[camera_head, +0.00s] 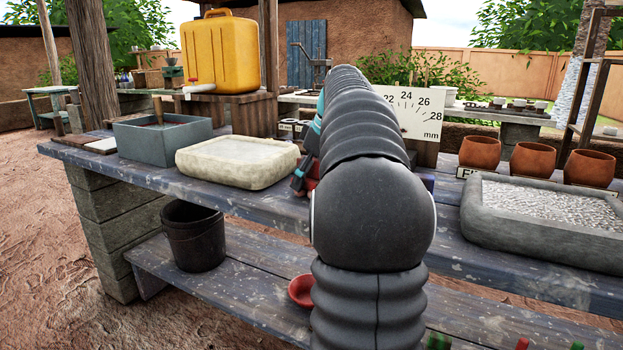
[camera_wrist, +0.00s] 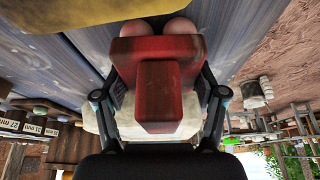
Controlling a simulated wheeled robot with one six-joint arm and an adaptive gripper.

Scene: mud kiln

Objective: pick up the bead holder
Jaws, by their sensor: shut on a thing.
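The thing I take to be the bead holder is a red, worn block (camera_wrist: 158,52) with a stubby squared part facing the wrist camera. Two rounded pinkish-brown shapes (camera_wrist: 180,28) show at its far end; I cannot tell whether they are part of it. My gripper (camera_wrist: 160,85) is shut on the block, one finger on each side. In the head view my dark arm hides most of this; only a bit of my gripper (camera_head: 298,180) and a bit of red (camera_head: 312,186) show left of the arm, over the bench. Whether the block touches the bench is hidden.
A pale stone-like slab (camera_head: 236,160) and a grey box (camera_head: 163,136) stand left on the bench. A grey gravel tray (camera_head: 545,212) and several clay pots (camera_head: 532,160) are right. A dial sign (camera_head: 418,112) stands behind my arm. A black bucket (camera_head: 193,236) and red bowl (camera_head: 301,290) are below.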

